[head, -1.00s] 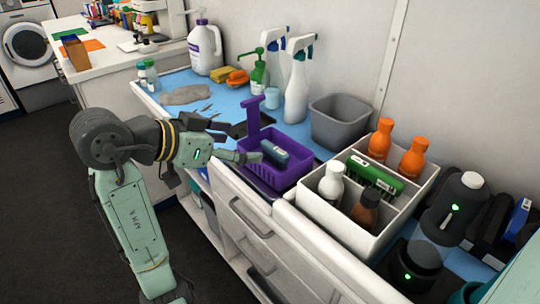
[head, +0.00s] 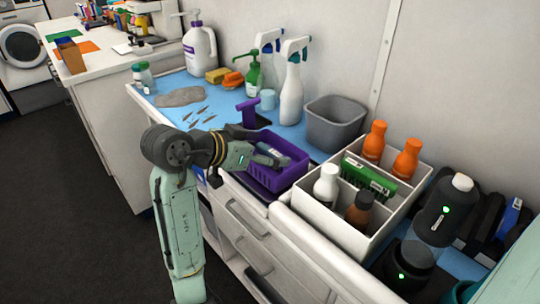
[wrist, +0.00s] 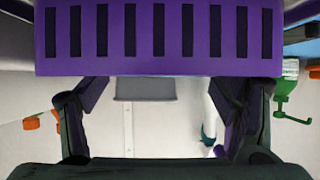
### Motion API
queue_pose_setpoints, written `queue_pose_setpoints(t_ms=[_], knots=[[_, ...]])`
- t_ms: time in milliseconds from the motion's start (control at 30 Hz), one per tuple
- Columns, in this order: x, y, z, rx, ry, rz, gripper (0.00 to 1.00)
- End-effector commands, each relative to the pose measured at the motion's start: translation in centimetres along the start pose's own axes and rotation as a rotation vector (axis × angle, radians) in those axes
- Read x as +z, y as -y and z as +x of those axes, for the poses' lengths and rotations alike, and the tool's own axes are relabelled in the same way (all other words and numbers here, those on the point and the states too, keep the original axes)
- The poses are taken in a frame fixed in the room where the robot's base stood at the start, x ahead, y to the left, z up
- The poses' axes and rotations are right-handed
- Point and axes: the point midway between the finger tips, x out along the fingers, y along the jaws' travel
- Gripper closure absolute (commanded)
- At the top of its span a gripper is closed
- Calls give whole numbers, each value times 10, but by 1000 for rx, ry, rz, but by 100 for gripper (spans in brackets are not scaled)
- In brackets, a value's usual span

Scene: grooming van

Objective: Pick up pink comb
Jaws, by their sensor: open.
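I cannot make out a pink comb in either view. A purple slotted basket (head: 262,181) with an upright handle stands on the blue mat near the counter's front edge, with a dark item inside partly hidden by my gripper. My gripper (head: 266,157) is at the basket in the head view; its fingers are hard to make out there. In the wrist view my gripper (wrist: 160,95) has its fingers wide apart with nothing between them. The slotted basket wall (wrist: 156,66) spans the top of that view, just beyond the fingertips.
A grey cloth (head: 181,97) and several thin tools lie left.

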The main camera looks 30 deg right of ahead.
Motion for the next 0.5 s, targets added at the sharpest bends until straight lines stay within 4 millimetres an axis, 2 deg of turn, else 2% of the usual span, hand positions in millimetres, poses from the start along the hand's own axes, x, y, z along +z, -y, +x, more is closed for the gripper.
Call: queue_pose_setpoints(t_ms=[67,500], knots=[[0,0,0,0,0,0,19],[0,0,0,0,0,0,48]])
